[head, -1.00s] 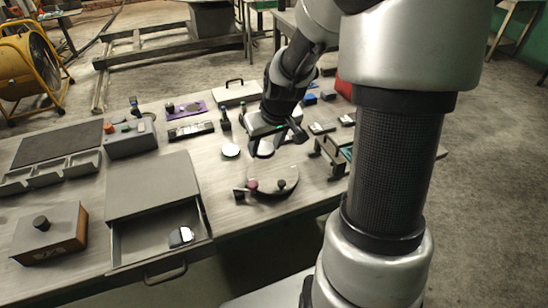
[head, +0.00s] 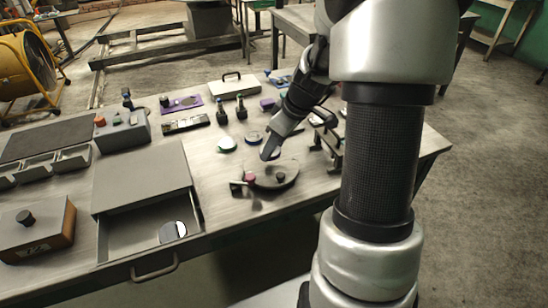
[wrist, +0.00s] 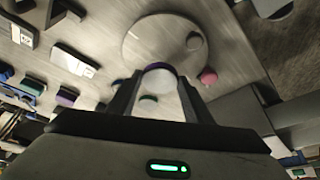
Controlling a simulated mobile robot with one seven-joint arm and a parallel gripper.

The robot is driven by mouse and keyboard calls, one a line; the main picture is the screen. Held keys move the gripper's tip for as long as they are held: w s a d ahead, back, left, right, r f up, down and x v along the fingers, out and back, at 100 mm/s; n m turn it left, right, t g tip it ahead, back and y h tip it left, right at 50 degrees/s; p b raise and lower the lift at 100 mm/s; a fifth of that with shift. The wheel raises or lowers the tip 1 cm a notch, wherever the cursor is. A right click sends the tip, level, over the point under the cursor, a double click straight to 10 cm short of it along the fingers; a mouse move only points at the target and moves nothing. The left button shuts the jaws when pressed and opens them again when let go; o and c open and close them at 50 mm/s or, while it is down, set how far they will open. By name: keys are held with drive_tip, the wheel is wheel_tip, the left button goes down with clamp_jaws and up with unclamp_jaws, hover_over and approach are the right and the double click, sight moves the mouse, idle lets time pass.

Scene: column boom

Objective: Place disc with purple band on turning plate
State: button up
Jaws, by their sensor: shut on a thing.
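My gripper (wrist: 157,90) is shut on a pale disc with a purple band (wrist: 158,76), seen between the fingertips in the wrist view. The purple shows along its upper edge. In the head view my gripper (head: 268,154) points down just behind the turning plate (head: 266,183).
A pale disc with a green band (head: 227,142) and another with a dark band (head: 252,137) lie behind the plate. An open drawer (head: 150,235) stands to the left, with a small item inside. A bracket (head: 328,150) stands right of the plate.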

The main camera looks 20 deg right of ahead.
sight(276, 152)
drive_tip(key=shift+f, duration=1.8)
drive_tip(key=shift+f+b, duration=0.2)
drive_tip(key=shift+b, duration=0.3)
drive_tip(key=o, duration=1.3)
drive_tip(key=shift+o, duration=0.2)
drive_tip(key=shift+r, duration=0.1)
drive_tip(key=shift+r+p, duration=0.2)
drive_tip(key=shift+p, duration=0.15)
drive_tip(key=p+v, duration=0.1)
drive_tip(key=v, duration=1)
drive_tip(key=shift+s+r, duration=0.25)
drive_tip(key=shift+r, duration=0.1)
drive_tip(key=shift+d, duration=0.15)
